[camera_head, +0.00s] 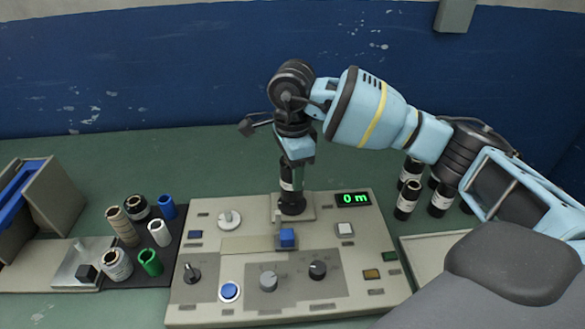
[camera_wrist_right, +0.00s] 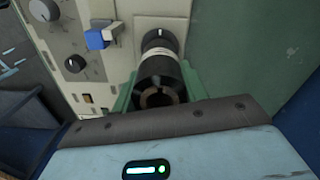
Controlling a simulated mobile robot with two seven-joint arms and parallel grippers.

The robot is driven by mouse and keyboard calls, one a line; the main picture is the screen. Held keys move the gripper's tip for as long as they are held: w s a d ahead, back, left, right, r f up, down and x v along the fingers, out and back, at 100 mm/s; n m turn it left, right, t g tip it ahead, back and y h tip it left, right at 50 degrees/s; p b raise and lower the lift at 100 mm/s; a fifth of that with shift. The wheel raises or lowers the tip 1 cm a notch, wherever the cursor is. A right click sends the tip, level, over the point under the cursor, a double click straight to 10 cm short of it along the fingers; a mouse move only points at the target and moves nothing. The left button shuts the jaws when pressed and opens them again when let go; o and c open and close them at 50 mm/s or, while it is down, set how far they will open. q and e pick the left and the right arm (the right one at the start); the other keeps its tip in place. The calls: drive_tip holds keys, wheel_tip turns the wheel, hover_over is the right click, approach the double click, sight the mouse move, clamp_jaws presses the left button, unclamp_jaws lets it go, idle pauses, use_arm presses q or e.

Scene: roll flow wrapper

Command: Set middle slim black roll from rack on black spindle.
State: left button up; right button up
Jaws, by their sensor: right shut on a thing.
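My right gripper (camera_head: 292,160) points down over the control panel and is shut on a slim black roll with a white band (camera_head: 287,184). The roll stands about upright. In the right wrist view the same roll (camera_wrist_right: 160,78) sits between the fingers, its hollow end towards the camera. Directly below it a round black part (camera_head: 292,204), seemingly the base of the black spindle, rests on a pale plate; it also shows in the wrist view (camera_wrist_right: 160,37). Whether roll and base touch, I cannot tell. The spindle's shaft is hidden. My left gripper is not in view.
Several black rolls with white bands (camera_head: 406,200) stand right of the control panel (camera_head: 210,270). Brown, white, blue and green rolls (camera_head: 150,262) stand on a dark mat at left. A blue switch (camera_head: 287,237), knobs and a "0 m" display (camera_head: 353,199) surround the spindle.

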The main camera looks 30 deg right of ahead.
drive_tip(key=shift+f, duration=0.45)
drive_tip(key=shift+f+b, duration=0.3)
drive_tip(key=shift+f, duration=0.1)
drive_tip(key=shift+f, duration=0.1)
idle(0.5)
drive_tip(key=o, duration=1)
drive_tip(key=shift+o, duration=0.8)
drive_tip(key=o, duration=0.5)
